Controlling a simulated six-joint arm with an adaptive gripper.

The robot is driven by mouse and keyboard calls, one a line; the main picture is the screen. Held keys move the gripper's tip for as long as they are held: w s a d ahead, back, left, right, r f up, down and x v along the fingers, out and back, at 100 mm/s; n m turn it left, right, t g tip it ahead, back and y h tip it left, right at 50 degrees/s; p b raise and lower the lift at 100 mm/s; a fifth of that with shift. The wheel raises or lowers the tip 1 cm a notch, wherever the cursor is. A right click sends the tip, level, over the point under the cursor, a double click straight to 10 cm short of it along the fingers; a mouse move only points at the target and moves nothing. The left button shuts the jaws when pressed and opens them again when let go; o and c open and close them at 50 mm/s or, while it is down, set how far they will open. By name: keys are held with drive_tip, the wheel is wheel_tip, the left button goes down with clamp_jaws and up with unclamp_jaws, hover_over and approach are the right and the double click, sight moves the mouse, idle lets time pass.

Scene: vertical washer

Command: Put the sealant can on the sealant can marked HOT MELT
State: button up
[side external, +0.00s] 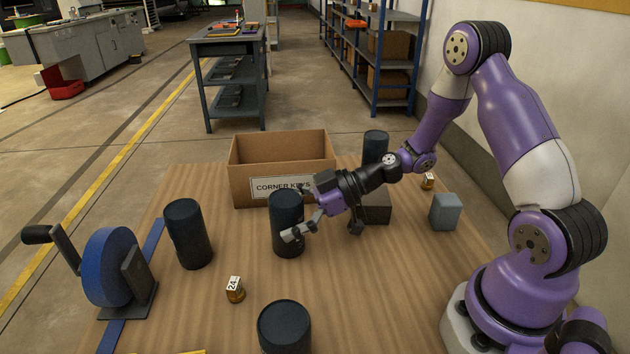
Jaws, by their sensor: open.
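Several dark, near-black cylindrical cans stand upright on the wooden table. One can (284,215) is mid-table in front of the cardboard box, another (187,234) is to its left, one (284,328) is at the front edge of the picture, and one (376,146) is at the back right. No HOT MELT marking is readable on any of them. My gripper (300,212) is open at the mid-table can, reaching in from the right. One pale finger passes in front of that can's lower right side; I cannot tell whether it touches. The can stands on the table.
A cardboard box (248,188) labelled CORNER KEYS stands behind the mid-table can. A blue crank wheel (107,267) is at left. A dark block (377,210) and a grey block (445,211) sit at right.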

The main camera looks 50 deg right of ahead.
drive_tip(key=c, duration=1.4)
drive_tip(key=shift+c, duration=0.2)
wheel_tip(320, 180, up, 9)
drive_tip(key=w+a+r, duration=0.1)
drive_tip(key=a+r, duration=0.6)
drive_tip(key=a, duration=0.3)
drive_tip(key=w+a+r, duration=0.1)
drive_tip(key=a+r, duration=0.6)
drive_tip(key=a, duration=0.2)
drive_tip(key=shift+n+g+y, duration=0.3)
drive_tip(key=shift+y, duration=0.1)
drive_tip(key=shift+w+d+f, duration=1.05)
drive_tip(key=shift+w+f, duration=0.4)
drive_tip(key=shift+f, duration=0.4)
drive_tip(key=shift+w+d+f, duration=1.1)
drive_tip(key=shift+w+f, duration=0.4)
drive_tip(key=shift+f, duration=0.3)
drive_tip(key=shift+w+d+f, duration=1.05)
drive_tip(key=shift+w+f, duration=0.4)
drive_tip(key=shift+f, duration=0.4)
